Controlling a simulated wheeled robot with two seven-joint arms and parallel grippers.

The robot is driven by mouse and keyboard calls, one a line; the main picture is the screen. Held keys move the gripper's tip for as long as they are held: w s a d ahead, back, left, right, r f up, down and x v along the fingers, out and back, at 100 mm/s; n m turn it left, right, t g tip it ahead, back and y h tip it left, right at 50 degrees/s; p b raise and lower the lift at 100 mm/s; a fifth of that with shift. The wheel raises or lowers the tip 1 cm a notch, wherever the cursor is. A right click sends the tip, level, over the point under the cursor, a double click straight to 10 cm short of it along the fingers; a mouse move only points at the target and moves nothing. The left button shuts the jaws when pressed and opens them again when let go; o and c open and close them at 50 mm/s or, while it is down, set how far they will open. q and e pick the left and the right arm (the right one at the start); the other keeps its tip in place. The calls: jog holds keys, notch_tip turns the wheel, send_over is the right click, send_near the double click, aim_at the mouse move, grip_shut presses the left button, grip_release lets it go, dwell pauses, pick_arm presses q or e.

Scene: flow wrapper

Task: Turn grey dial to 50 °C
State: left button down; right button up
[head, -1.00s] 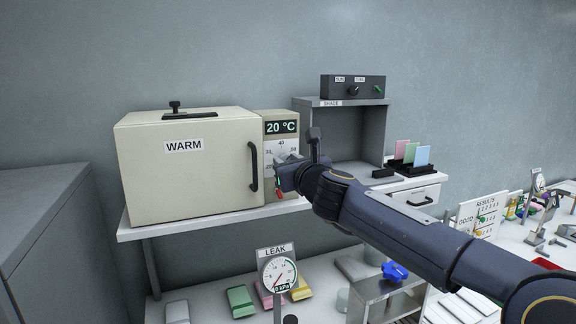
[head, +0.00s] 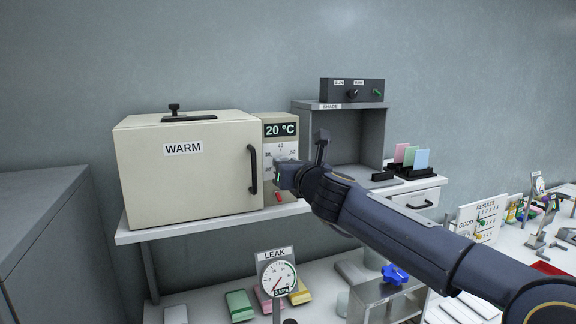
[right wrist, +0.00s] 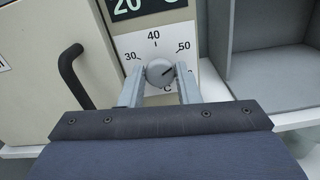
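The grey dial (right wrist: 160,72) is on the front panel of the cream WARM oven (head: 185,170). In the right wrist view its dark pointer line slants to the upper right, roughly toward the 50 side of the scale; I cannot tell its exact setting. The display (head: 280,129) reads 20 °C. My right gripper (right wrist: 160,83) is in front of the panel with one finger on each side of the dial. Narrow gaps seem to show between fingers and dial, so it looks open around it. In the head view the gripper (head: 283,174) hides much of the dial. My left gripper is out of view.
The oven's black door handle (head: 253,169) is just left of the gripper. A red switch (head: 278,197) sits below the dial. The grey SHADE box (head: 345,140) stands to the right. A LEAK gauge (head: 278,276) is below the shelf.

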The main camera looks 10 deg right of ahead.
jog(key=o, duration=0.4)
jog(key=shift+s+d+f+b, duration=0.1)
jog(key=shift+s+d+b, duration=0.15)
jog(key=shift+s, duration=1.05)
jog(key=shift+s+d+r+b, duration=0.1)
jog(key=shift+s+d+b, duration=0.15)
jog(key=shift+s, duration=1)
jog(key=shift+s+d+f+b, duration=0.1)
jog(key=shift+s+d+b, duration=0.15)
jog(key=shift+s, duration=1.05)
jog(key=s+d+f+n+g, duration=0.1)
jog(key=s+f+n+g, duration=0.3)
jog(key=s+f+n, duration=0.7)
jog(key=s+d+f+n+g, duration=0.2)
jog(key=s+f+n+g, duration=0.2)
jog(key=s+f+n, duration=0.7)
jog(key=s+d+f+n+g, duration=0.2)
jog(key=s+f+n+g, duration=0.2)
jog(key=s+f+n, duration=0.6)
jog(key=shift+s+d+f+n, duration=0.15)
jog(key=shift+s+n, duration=0.1)
jog(key=shift+s, duration=0.35)
jog(key=shift+s+a+f+n, duration=0.1)
jog(key=shift+s+n, duration=0.1)
jog(key=shift+s, duration=0.35)
jog(key=shift+s+d+f+n, duration=0.15)
jog(key=shift+s+n, duration=0.1)
jog(key=shift+s, duration=0.35)
